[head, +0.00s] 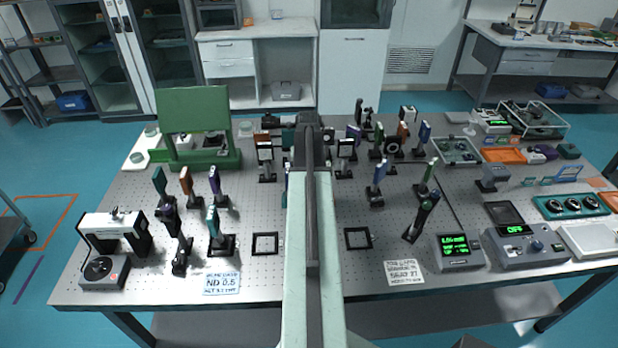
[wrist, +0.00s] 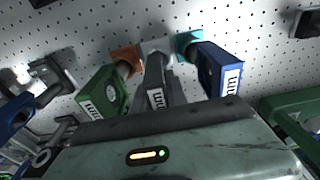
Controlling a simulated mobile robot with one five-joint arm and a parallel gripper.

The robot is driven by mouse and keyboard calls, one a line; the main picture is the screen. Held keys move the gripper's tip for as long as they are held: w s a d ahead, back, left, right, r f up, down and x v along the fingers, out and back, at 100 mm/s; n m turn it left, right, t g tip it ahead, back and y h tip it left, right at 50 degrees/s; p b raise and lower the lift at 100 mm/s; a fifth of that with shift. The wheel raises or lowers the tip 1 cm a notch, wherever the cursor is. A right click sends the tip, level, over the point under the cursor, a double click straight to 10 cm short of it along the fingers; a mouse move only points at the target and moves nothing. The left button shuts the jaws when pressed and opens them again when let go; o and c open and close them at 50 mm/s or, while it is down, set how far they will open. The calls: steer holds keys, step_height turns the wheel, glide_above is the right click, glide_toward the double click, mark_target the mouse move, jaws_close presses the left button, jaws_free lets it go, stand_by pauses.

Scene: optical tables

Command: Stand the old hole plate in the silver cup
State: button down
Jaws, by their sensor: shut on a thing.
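In the wrist view my gripper (wrist: 164,88) is shut on a narrow grey plate with a white label (wrist: 156,98), seen nearly edge-on. I take it to be the old hole plate, though no hole shows from here. A pale silver cup (wrist: 157,46) lies just beyond the plate's far end, between an orange cup and a teal cup. The plate's end lines up with the silver cup, but I cannot tell whether it is in it or above it. In the head view my arm hides the gripper, the held plate and the cup.
A green labelled plate (wrist: 101,92) stands close on the left and a blue one (wrist: 219,70) close on the right. A green stand (head: 200,160) is on the table's left half. Several mounted optics crowd the table's back middle. Bare perforated table (wrist: 235,18) shows beyond the cups.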

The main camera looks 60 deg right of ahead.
steer(key=shift+f, duration=0.15)
steer(key=c, duration=1.7)
jaws_free()
steer(key=shift+f, duration=0.1)
steer(key=shift+c, duration=0.2)
steer(key=o, duration=0.4)
steer(key=r+p, duration=0.8)
steer(key=s+a+r+p, duration=0.1)
steer(key=r+p, duration=0.3)
steer(key=shift+a+r, duration=0.1)
steer(key=shift+r, duration=0.25)
steer(key=shift+f, duration=0.1)
steer(key=shift+w, duration=0.1)
